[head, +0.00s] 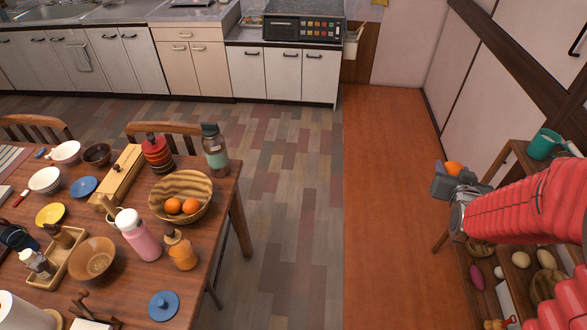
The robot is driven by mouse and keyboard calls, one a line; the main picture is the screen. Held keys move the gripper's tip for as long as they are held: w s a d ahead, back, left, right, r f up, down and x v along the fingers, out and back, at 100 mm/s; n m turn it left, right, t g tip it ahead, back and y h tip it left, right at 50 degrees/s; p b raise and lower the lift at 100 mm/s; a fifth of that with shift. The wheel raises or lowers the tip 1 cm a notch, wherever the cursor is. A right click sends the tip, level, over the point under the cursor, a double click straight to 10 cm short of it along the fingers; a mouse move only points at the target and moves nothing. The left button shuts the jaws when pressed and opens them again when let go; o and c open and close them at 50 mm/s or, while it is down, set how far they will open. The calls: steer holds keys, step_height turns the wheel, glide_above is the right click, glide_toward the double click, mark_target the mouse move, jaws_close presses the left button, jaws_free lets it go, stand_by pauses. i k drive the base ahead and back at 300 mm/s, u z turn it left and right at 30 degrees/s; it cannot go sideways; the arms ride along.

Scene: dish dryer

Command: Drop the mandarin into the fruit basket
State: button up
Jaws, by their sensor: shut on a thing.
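An orange mandarin (453,168) is held in my gripper (447,172) at the right of the head view, above the orange-brown floor strip. The gripper is shut on it, and its dark jaws hide part of the fruit. A round striped wooden basket (201,184) sits on the dining table at the left, well apart from my gripper. Two other mandarins (181,206) lie inside the basket.
The wooden table (215,237) is crowded with a pink bottle (138,236), an orange jar (180,252), a dark-lidded bottle (215,150), bowls and a chair behind. A shelf with produce and a teal mug (543,144) stands at the right. Floor between is clear.

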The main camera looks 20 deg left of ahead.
mark_target(184, 200)
steer(key=i, duration=0.85)
steer(key=z, duration=1.8)
steer(key=i, duration=0.15)
steer(key=u, duration=3.4)
steer(key=i, duration=0.2)
steer(key=u, duration=2.05)
